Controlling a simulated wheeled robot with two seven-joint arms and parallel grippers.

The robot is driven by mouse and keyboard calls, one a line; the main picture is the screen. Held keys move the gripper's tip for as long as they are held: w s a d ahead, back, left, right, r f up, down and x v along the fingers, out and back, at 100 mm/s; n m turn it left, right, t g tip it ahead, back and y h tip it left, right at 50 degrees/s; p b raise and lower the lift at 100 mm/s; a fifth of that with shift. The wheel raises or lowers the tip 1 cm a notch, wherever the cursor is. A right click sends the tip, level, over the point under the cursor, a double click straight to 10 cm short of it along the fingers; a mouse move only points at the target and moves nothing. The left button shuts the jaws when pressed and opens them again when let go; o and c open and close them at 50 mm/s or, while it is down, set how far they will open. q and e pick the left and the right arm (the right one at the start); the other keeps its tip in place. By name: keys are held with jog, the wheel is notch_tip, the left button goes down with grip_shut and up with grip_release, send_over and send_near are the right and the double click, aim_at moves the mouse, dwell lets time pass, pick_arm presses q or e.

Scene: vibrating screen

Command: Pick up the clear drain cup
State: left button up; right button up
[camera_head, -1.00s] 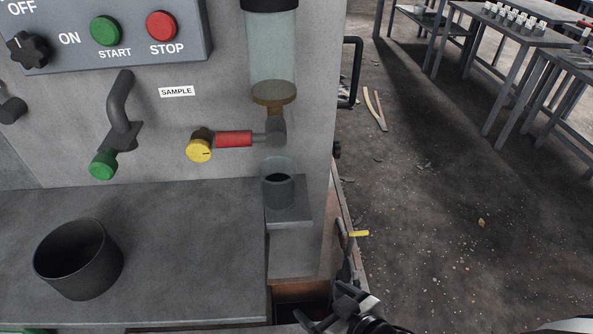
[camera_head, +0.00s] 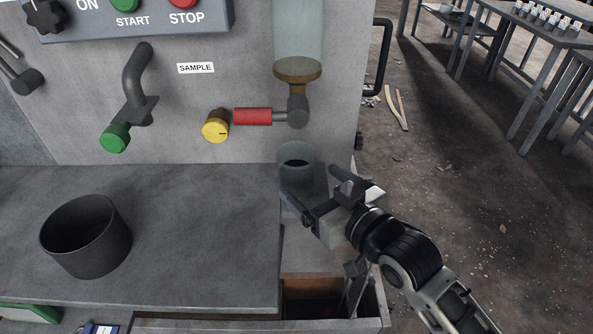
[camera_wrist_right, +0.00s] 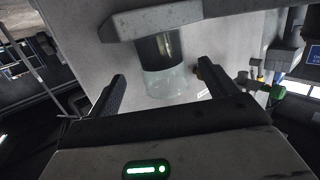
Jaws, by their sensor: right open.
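The clear drain cup (camera_head: 296,157) stands upright on a small grey ledge below the drain valve, on the right of the machine front. Its lower part is partly hidden behind my right gripper (camera_head: 311,180). That gripper is open and empty, its fingers spread just in front of the cup. In the right wrist view the cup (camera_wrist_right: 170,82) appears upside down, ahead of the gap between the two open fingers (camera_wrist_right: 161,70). My left gripper is not in view.
Above the cup are a clear column (camera_head: 298,35), a red valve handle (camera_head: 253,116) and a yellow knob (camera_head: 215,126). A dark round container (camera_head: 86,237) stands on the grey worktop at left. An open drawer (camera_head: 325,298) lies below the ledge.

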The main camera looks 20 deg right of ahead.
jog(key=shift+f+p+x, duration=0.15)
jog(key=shift+x, duration=1.35)
jog(key=shift+f+p+x, duration=0.15)
jog(key=shift+f+x, duration=0.05)
jog(key=shift+x, duration=1.25)
jog(key=shift+s+a, duration=0.1)
jog(key=c, duration=1.2)
jog(key=shift+c, duration=0.4)
jog(key=shift+r, duration=0.15)
